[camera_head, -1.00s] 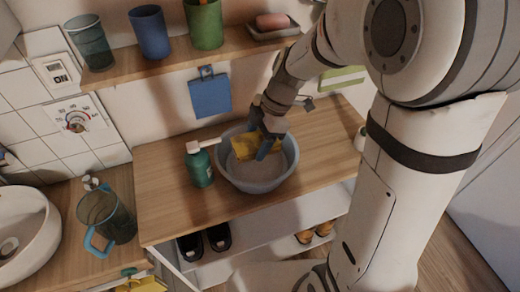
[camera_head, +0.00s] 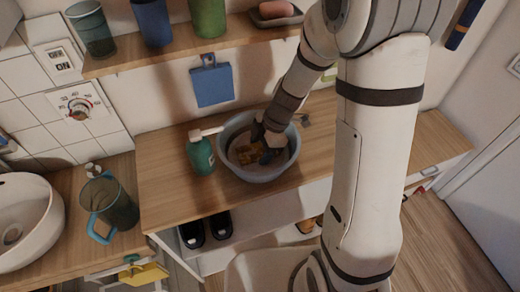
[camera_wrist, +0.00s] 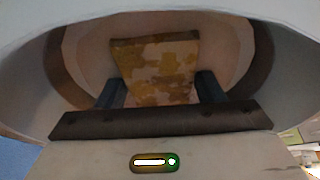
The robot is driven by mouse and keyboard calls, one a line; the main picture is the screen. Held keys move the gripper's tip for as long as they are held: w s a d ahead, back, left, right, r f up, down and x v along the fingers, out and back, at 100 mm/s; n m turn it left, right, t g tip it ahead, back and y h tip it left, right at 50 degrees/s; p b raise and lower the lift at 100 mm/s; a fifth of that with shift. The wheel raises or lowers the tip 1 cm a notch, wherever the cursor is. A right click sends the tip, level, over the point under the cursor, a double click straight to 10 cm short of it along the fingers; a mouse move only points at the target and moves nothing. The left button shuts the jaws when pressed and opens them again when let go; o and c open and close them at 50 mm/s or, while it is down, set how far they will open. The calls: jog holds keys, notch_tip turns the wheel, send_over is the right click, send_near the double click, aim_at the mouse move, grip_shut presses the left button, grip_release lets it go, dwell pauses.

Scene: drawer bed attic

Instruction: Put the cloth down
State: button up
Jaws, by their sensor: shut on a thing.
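The cloth (camera_head: 252,155) is yellow with brown patches and lies low inside the grey-blue basin (camera_head: 225,160) on the wooden counter. In the wrist view the cloth (camera_wrist: 155,70) stands out between the two dark fingers, with the basin's wall around it. My gripper (camera_head: 264,156) is down inside the basin, shut on the cloth. The wrist view also shows my gripper (camera_wrist: 162,92) from behind. The cloth's lower part and whether it touches the basin floor cannot be told.
A green pump bottle (camera_head: 201,155) stands close to the basin's left. A jug (camera_head: 110,205) and a white sink (camera_head: 25,225) are further left. A shelf (camera_head: 180,50) with cups runs above. The counter (camera_head: 170,195) is clear in front.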

jog(key=shift+f, duration=0.15)
jog(key=o, duration=1)
jog(key=shift+c, duration=0.2)
